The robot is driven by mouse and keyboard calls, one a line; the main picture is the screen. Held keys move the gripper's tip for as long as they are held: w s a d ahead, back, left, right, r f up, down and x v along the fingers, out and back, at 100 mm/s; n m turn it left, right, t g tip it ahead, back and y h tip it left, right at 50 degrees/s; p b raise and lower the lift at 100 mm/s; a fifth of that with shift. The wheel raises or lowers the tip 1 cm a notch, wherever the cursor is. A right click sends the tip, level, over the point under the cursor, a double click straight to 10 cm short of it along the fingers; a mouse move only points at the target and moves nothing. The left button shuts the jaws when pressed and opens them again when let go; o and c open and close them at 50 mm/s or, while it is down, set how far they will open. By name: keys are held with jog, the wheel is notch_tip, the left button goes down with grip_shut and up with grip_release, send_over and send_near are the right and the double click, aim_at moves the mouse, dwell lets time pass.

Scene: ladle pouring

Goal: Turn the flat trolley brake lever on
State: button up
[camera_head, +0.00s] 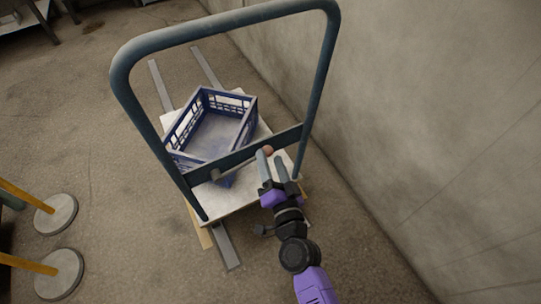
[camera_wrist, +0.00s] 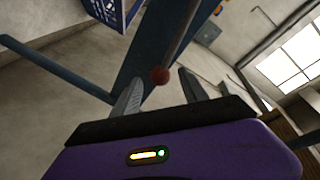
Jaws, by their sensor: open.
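The flat trolley has a tall blue-grey handle frame (camera_head: 134,120) with a crossbar (camera_head: 235,158) and a pale platform (camera_head: 228,204). The brake lever shows as a reddish-brown ball knob (camera_head: 268,150) at the crossbar. In the wrist view the knob (camera_wrist: 160,76) sits at the end of a thin grey rod (camera_wrist: 181,32). My gripper (camera_head: 270,158) is open beside the crossbar. In the wrist view its fingertips (camera_wrist: 161,82) are on either side of the knob, with a gap visible. I cannot tell whether the knob is level with the fingertips or just beyond them.
A blue crate (camera_head: 248,104) stands tilted in view on the platform behind the crossbar. A bare concrete wall (camera_head: 420,120) rises close on the right. Two round post bases (camera_head: 59,273) with yellow poles stand at the left. The floor between them and the trolley is clear.

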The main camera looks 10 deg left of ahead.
jog(key=shift+w+a, duration=0.3)
jog(key=shift+w, duration=0.35)
grip_shut()
dwell(1.0)
